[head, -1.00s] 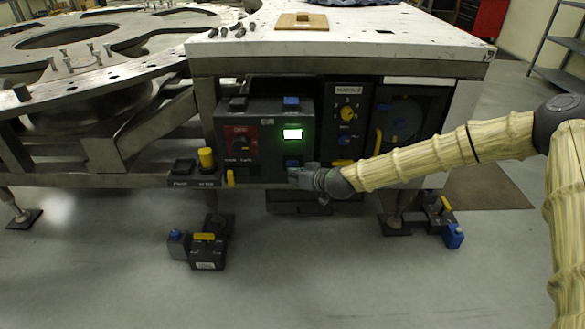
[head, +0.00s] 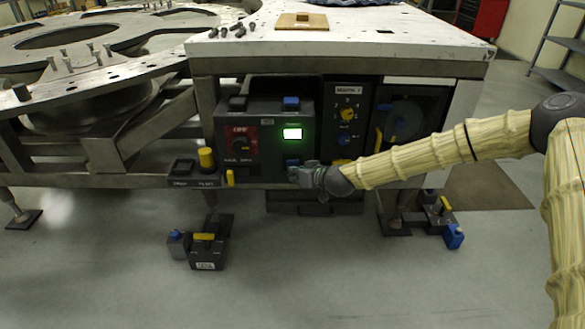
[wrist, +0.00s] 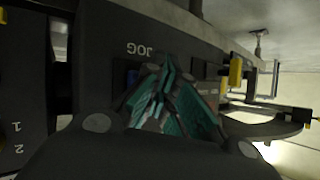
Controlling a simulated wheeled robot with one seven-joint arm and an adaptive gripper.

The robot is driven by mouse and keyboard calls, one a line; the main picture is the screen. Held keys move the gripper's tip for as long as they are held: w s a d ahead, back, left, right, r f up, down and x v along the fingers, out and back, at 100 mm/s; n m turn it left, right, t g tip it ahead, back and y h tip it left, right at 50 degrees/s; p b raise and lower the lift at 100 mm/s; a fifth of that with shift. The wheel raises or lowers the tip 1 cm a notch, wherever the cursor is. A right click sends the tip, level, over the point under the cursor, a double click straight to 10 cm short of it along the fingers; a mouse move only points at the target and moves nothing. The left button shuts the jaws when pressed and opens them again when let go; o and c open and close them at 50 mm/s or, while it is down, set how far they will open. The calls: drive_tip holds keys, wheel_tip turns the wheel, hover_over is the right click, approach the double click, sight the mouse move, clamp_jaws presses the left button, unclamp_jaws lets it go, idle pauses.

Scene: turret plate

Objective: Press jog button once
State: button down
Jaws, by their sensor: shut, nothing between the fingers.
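A small blue part also shows just above my fingers in the head view (head: 292,162), low on the front of the dark control box. My gripper (head: 293,174) is at the box's lower front edge.
A yellow button (head: 206,158) stands at the left. A panel with a yellow knob (head: 347,115) is at the right.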

drive_tip(key=shift+w, duration=0.15)
idle(0.5)
drive_tip(key=shift+s, duration=1.1)
drive_tip(key=s+p, duration=0.1)
drive_tip(key=s, duration=0.4)
drive_tip(key=shift+p, duration=0.3)
idle(0.4)
